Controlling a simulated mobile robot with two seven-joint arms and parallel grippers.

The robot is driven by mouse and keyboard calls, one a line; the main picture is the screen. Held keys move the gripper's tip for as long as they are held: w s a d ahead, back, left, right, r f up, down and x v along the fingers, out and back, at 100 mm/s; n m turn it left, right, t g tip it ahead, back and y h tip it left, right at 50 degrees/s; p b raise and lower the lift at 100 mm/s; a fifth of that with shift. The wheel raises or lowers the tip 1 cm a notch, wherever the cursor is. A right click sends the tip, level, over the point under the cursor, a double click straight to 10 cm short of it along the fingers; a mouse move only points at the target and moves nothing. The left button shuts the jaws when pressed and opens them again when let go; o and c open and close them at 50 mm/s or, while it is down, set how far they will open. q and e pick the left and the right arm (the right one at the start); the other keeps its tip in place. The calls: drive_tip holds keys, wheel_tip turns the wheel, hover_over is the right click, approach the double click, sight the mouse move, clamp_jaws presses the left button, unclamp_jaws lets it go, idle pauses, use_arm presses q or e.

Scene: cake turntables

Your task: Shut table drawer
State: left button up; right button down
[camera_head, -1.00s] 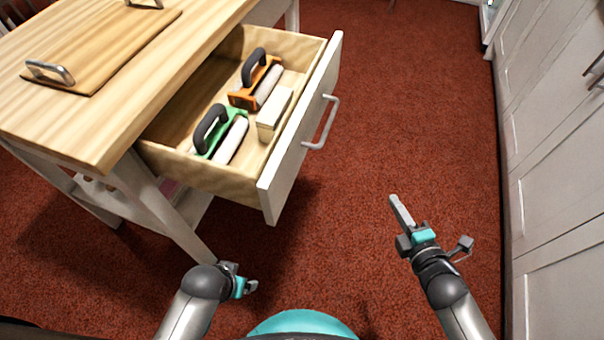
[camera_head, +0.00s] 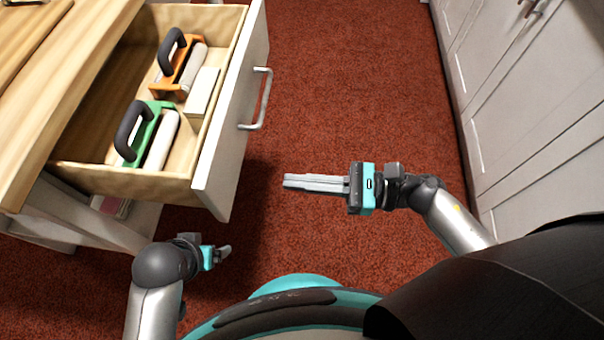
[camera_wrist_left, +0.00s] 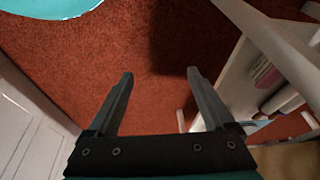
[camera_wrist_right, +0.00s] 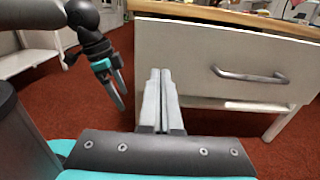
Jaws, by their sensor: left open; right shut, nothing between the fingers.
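The table drawer (camera_head: 232,125) stands pulled out of the wooden table (camera_head: 60,90), its white front facing right with a metal handle (camera_head: 262,99). It also shows in the right wrist view (camera_wrist_right: 225,48). My right gripper (camera_head: 286,182) is shut and empty, apart from the drawer, its fingers pointing left toward the front's near part. My left gripper (camera_head: 226,251) is open and empty, low beside the near end of the drawer. In the left wrist view its fingers (camera_wrist_left: 158,75) are apart over the red floor.
Inside the drawer lie an orange-framed roller tool (camera_head: 180,66), a green-framed one (camera_head: 148,135) and a pale block (camera_head: 202,92). White cabinets (camera_head: 520,85) line the right side. The red carpet (camera_head: 350,80) between is clear.

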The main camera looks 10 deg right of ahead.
sight(222, 175)
drive_tip(key=b+x, duration=0.1)
drive_tip(key=x, duration=0.8)
drive_tip(key=shift+w+a+f, duration=0.1)
drive_tip(key=shift+w+a, duration=0.05)
drive_tip(key=shift+a, duration=0.1)
use_arm(q)
drive_tip(key=shift+w+r+t, duration=0.1)
drive_tip(key=shift+r+t, duration=0.2)
drive_tip(key=shift+r, duration=1.1)
use_arm(e)
drive_tip(key=shift+w+a, duration=0.1)
drive_tip(key=shift+a, duration=0.35)
